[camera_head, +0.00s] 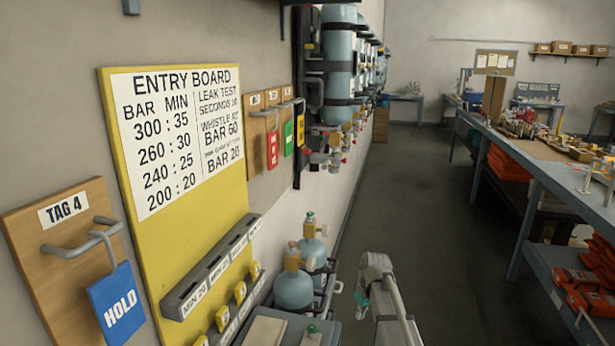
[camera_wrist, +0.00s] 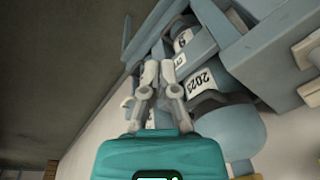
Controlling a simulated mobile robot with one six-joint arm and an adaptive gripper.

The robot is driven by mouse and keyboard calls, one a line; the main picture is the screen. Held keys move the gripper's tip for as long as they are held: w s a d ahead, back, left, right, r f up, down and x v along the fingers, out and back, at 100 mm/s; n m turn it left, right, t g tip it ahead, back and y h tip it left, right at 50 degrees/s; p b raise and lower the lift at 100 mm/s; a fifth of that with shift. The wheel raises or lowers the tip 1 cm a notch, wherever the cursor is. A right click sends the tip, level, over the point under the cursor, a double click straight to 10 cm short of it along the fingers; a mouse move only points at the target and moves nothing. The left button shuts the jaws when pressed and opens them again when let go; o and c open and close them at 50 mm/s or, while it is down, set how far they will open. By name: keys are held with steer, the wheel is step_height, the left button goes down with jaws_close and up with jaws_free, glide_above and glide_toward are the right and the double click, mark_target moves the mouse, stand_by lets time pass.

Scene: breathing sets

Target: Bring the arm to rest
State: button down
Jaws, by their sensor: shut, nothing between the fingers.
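My gripper (camera_wrist: 159,72) shows in the wrist view with its two pale fingers close together and nothing between them. Its teal body fills the bottom of that view. In the head view my arm (camera_head: 378,278) is at the lower middle, folded low over the floor side of the wall. A small teal part shows beside it, but the fingertips cannot be made out there. In the wrist view the fingers appear in front of blue-grey cylinders (camera_wrist: 232,128) with white labels; I cannot tell the gap, and I see no clear contact.
Left of my arm stand blue-grey cylinders (camera_head: 293,289) with valves. The yellow entry board (camera_head: 205,245) and a blue HOLD tag (camera_head: 118,305) are on the left wall. A long workbench (camera_head: 541,190) runs along the right. The grey aisle floor (camera_head: 420,190) between is clear.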

steer(key=s+r+m+p, duration=0.1)
steer(key=s+r+m, duration=0.1)
steer(key=s, duration=0.8)
steer(key=s+d+r+m+h+p, duration=0.1)
steer(key=s+r+m+p, duration=0.1)
steer(key=s, duration=0.8)
steer(key=shift+s+m+g+h+p, duration=0.15)
steer(key=shift+m+g+h+p, duration=0.15)
steer(key=shift+m, duration=0.2)
stand_by(0.5)
